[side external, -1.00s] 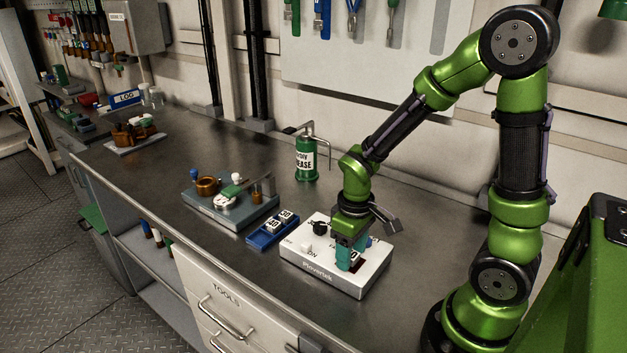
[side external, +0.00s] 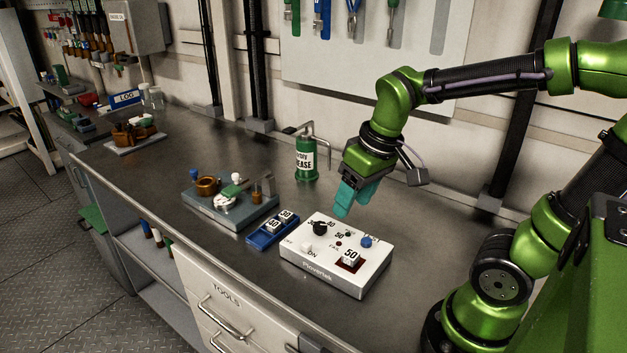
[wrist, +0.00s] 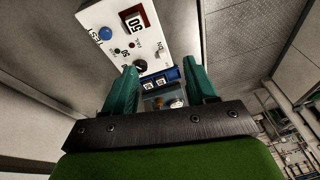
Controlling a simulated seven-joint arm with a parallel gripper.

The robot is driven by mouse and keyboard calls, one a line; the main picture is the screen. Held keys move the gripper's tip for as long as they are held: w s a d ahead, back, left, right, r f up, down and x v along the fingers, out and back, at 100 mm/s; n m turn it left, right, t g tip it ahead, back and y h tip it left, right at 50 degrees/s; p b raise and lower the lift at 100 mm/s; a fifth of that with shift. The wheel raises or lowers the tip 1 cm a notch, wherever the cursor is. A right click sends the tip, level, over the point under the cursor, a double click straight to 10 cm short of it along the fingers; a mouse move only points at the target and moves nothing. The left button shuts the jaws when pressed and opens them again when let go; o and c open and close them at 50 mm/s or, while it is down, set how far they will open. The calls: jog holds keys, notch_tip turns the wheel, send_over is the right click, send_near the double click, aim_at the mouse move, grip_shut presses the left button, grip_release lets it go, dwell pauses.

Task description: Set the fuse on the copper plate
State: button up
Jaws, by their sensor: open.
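A white fuse marked 50 (side external: 351,256) stands on a dark reddish patch (side external: 344,265), which looks like the copper plate, on top of the white Provertek tester box (side external: 309,277). In the wrist view the fuse (wrist: 135,22) lies inside the dark red square, with some of the red showing beside it. My gripper (side external: 343,212), with teal fingers, is in the air above the back edge of the box, apart from the fuse. In the wrist view its two fingers (wrist: 163,78) are spread with nothing between them.
A blue tray (side external: 258,243) with two white fuses stands left of the box. A grey fixture (side external: 215,210) with copper parts is farther left. A green grease can (side external: 305,158) stands behind. The box also carries a black knob (side external: 320,228) and a blue button (side external: 366,241).

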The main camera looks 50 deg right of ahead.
jog(key=a+r+t, duration=0.1)
jog(key=s+a+r+m+t, duration=0.1)
jog(key=s+a+r+m+t+y, duration=0.1)
jog(key=r+t, duration=0.1)
jog(key=shift+s, duration=0.1)
dwell(1.2)
